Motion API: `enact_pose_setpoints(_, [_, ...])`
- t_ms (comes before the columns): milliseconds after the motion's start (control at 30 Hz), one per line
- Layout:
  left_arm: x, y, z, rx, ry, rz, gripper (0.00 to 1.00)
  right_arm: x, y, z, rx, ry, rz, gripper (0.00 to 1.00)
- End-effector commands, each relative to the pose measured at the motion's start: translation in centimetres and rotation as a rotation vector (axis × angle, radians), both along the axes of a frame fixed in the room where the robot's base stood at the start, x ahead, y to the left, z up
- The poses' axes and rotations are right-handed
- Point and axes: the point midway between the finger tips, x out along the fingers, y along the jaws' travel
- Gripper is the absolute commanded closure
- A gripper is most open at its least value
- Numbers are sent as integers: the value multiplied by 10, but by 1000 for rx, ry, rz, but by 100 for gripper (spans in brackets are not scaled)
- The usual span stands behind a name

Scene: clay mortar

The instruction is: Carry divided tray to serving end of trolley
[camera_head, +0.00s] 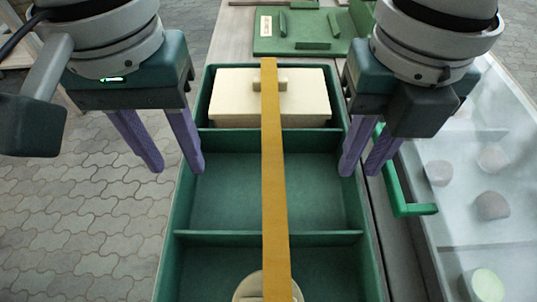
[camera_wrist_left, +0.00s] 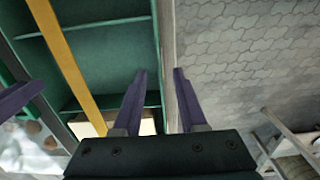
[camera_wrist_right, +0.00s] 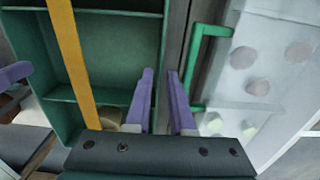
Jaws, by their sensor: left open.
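The divided tray (camera_head: 181,237) is a long green box with cross walls, running away from me. A yellow strip (camera_head: 274,170) runs lengthwise over it. A cream lidded box (camera_head: 231,100) fills the far compartment, the middle one is empty, and a round cream item (camera_head: 252,288) is partly visible in the near one. My left gripper (camera_head: 177,171) is open at the tray's left wall; its fingers (camera_wrist_left: 159,72) show either side of the rim line. My right gripper (camera_head: 358,175) is at the right wall, its fingers (camera_wrist_right: 160,71) apart but closer together; contact with the rim is unclear.
A green board (camera_head: 301,45) with raised blocks lies beyond the tray. A green handle (camera_head: 412,209) and a pale clear-topped case (camera_head: 450,150) with several round lumps stand close on the right. Paved floor (camera_head: 90,225) lies open on the left.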

Motion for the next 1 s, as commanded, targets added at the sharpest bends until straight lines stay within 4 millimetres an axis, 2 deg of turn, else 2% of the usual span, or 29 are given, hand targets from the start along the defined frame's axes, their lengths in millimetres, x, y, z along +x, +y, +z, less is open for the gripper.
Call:
enact_pose_setpoints(100, [-1,0,-18,0,4,0,59,-1,0,-18,-1,2,-1,79])
enact_pose_setpoints(300, [0,0,-35,-1,1,-1,59,0,0,-35,0,1,1,79])
enact_pose_setpoints(633, [0,0,-38,0,-1,-1,59,0,0,-38,0,-1,1,79])
enact_pose_setpoints(833, [0,0,-37,0,-1,-1,80,0,0,-37,0,-1,1,100])
enact_pose_setpoints(1000, [0,0,-37,0,-1,-1,99,0,0,-37,0,-1,1,100])
